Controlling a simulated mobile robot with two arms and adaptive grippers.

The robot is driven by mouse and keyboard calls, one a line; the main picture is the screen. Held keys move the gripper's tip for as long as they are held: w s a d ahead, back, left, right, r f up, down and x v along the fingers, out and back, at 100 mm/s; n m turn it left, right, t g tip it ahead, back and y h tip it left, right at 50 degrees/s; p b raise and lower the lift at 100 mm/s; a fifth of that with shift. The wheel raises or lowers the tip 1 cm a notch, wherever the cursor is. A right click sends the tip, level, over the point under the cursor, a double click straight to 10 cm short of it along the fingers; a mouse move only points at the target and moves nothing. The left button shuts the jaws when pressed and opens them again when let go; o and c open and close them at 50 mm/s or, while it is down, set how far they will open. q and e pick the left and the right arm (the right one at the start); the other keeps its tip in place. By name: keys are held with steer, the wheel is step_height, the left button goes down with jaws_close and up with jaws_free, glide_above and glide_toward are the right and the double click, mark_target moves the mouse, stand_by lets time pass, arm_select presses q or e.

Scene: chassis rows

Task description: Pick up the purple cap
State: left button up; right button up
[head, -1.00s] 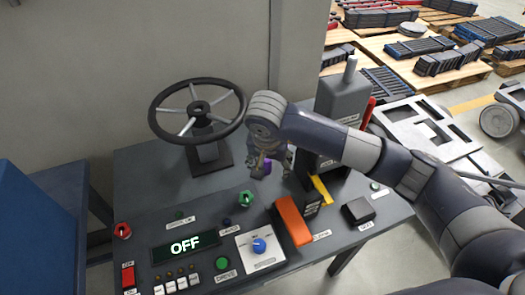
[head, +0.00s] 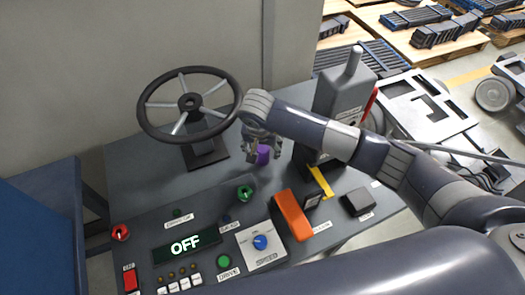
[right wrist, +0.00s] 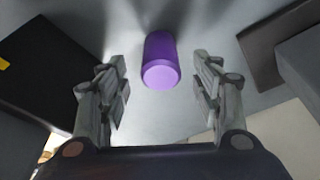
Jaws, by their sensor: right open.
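The purple cap (head: 263,155) stands on the grey console top, right of the steering wheel's base. In the right wrist view the purple cap (right wrist: 161,61) lies ahead of my right gripper (right wrist: 161,92), roughly centred between its two fingers. The fingers are apart and empty, and a gap shows on each side of the cap. In the head view my right gripper (head: 262,148) is at the cap, partly covering it. My left gripper is not in view.
The steering wheel (head: 188,104) is left of my right gripper. A grey lever box (head: 338,97) stands to its right. A green knob (head: 244,193), an orange block (head: 293,215) and a yellow strip (head: 320,182) are nearer on the console (head: 150,185).

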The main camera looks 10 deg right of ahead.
steer(key=x, duration=0.3)
steer(key=shift+s+a+p, duration=0.1)
steer(key=shift+p, duration=0.25)
steer(key=shift+f, duration=0.2)
steer(key=shift+c, duration=1.1)
steer(key=c, duration=0.8)
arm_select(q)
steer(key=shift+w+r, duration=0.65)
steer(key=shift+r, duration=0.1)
arm_select(e)
steer(key=shift+c, duration=0.2)
steer(key=shift+r, duration=0.15)
step_height(320, 180, up, 11)
steer(key=p, duration=0.6)
steer(key=shift+r, duration=0.1)
arm_select(q)
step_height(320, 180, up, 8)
steer(key=p, duration=0.2)
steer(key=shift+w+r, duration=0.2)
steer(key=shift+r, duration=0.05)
arm_select(e)
step_height(320, 180, up, 5)
glide_above(262, 149)
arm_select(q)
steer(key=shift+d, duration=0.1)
